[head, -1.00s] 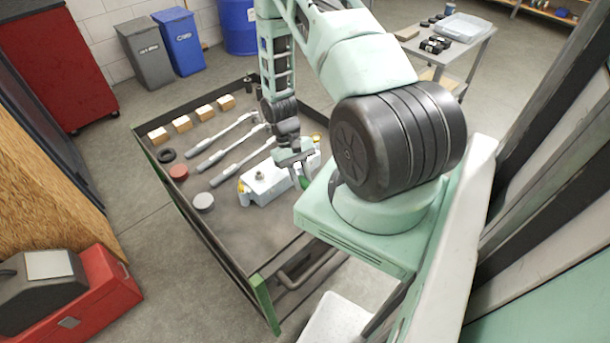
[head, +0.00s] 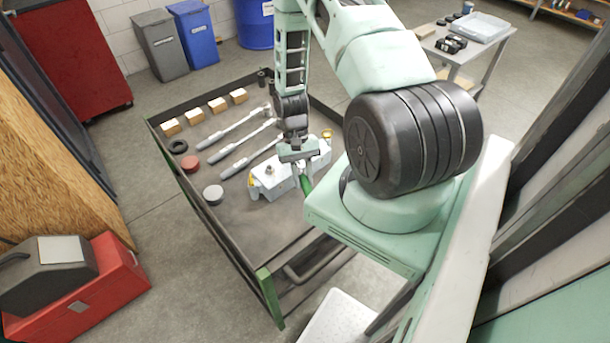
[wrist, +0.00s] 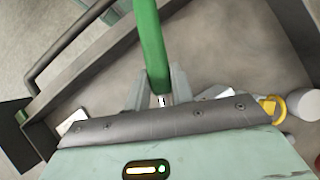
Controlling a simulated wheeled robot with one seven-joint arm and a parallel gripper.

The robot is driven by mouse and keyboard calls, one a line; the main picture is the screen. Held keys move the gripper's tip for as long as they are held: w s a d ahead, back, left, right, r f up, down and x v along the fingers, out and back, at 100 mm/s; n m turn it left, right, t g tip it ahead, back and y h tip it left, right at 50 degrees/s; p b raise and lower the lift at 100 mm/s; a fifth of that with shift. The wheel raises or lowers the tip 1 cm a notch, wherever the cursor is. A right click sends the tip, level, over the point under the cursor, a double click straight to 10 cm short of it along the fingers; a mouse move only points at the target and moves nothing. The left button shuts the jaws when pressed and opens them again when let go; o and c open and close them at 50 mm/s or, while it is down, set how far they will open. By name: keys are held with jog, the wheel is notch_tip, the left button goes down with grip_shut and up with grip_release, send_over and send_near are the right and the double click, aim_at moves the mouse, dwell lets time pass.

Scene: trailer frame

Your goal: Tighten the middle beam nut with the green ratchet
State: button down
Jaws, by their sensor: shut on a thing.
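My gripper (head: 297,160) is over the cart top, just above a white block-shaped fixture (head: 272,186). It is shut on the green ratchet, whose green handle (wrist: 150,45) runs up from between the fingers in the wrist view. In the head view a short piece of the green handle (head: 306,185) shows below the fingers. The ratchet's head is hidden. A small nut-like part (head: 268,170) stands on top of the fixture. I cannot tell whether the ratchet touches any nut, and no beam nut shows clearly.
The cart (head: 265,275) has raised edges. Several grey-handled wrenches (head: 240,135), wooden blocks (head: 218,104), a black ring (head: 178,146), a red disc (head: 190,164) and a grey disc (head: 213,194) lie left of the fixture. The cart's front middle is bare.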

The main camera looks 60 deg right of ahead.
jog(key=shift+a, duration=0.1)
jog(key=shift+w+a+m+t+y, duration=0.3)
jog(key=shift+w+a+m+y, duration=0.1)
jog(key=shift+w+a+m, duration=0.4)
jog(key=shift+s+d, duration=0.15)
jog(key=s+d+n+g+h, duration=0.1)
jog(key=d+n+h, duration=0.2)
jog(key=d+n, duration=0.3)
jog(key=s+d+n+h+b, duration=0.1)
jog(key=s+d+n+h, duration=0.1)
jog(key=d+n, duration=0.4)
jog(key=shift+s+d+g+h, duration=0.3)
jog(key=shift+d+g+h, duration=0.15)
jog(key=shift+h, duration=0.15)
jog(key=shift+s+a+m+y, duration=0.2)
jog(key=shift+a+m+y, duration=0.3)
jog(key=shift+a+m, duration=0.4)
jog(key=shift+a, duration=0.15)
